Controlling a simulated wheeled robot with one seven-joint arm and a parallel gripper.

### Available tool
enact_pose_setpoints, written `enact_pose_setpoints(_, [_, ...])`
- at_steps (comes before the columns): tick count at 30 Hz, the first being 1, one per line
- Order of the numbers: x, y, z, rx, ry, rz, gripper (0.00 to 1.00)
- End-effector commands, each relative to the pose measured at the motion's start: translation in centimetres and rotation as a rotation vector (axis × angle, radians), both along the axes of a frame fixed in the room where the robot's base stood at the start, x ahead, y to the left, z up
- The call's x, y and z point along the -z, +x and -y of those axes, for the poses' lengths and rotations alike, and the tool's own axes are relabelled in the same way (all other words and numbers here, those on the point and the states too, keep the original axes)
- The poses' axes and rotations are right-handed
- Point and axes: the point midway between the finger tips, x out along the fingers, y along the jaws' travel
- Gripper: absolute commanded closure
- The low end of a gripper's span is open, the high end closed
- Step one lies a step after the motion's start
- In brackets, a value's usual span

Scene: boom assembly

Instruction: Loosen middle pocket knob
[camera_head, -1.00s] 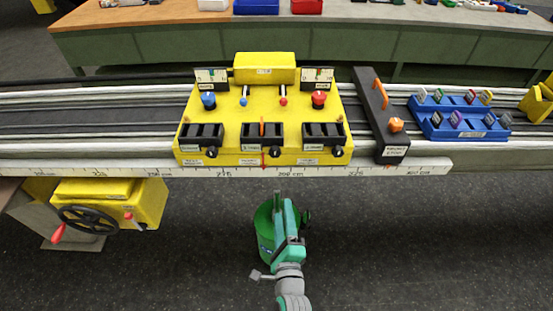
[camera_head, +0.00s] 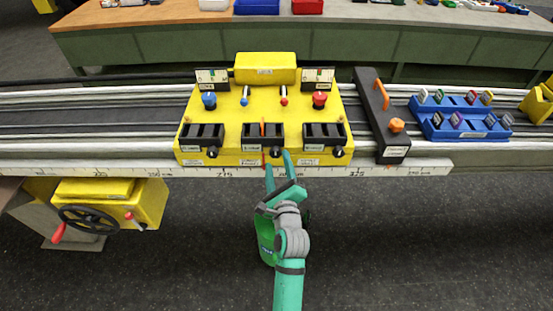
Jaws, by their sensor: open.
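The yellow panel (camera_head: 225,122) sits on the dark rails and carries three black pockets along its front. The middle pocket (camera_head: 262,134) has an orange piece standing in it. I cannot tell whether a finger touches the knob. The left pocket's black knob (camera_head: 212,153) and the right pocket's black knob (camera_head: 338,152) are in plain view.
A white ruler (camera_head: 400,168) runs along the front edge. A black bar with orange handles (camera_head: 381,118) lies across the rails to the right, beside a blue tray (camera_head: 455,133). A yellow handwheel unit (camera_head: 140,200) is at lower left.

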Motion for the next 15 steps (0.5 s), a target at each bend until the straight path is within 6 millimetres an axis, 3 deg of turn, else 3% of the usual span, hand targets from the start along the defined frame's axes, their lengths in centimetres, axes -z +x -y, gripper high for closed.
enact_pose_setpoints(6, [0.0,2.2,-0.3,0.0,0.0,0.0,0.49])
enact_pose_setpoints(15, [0.0,2.6,-0.4,-0.001,0.0,-0.001,0.49])
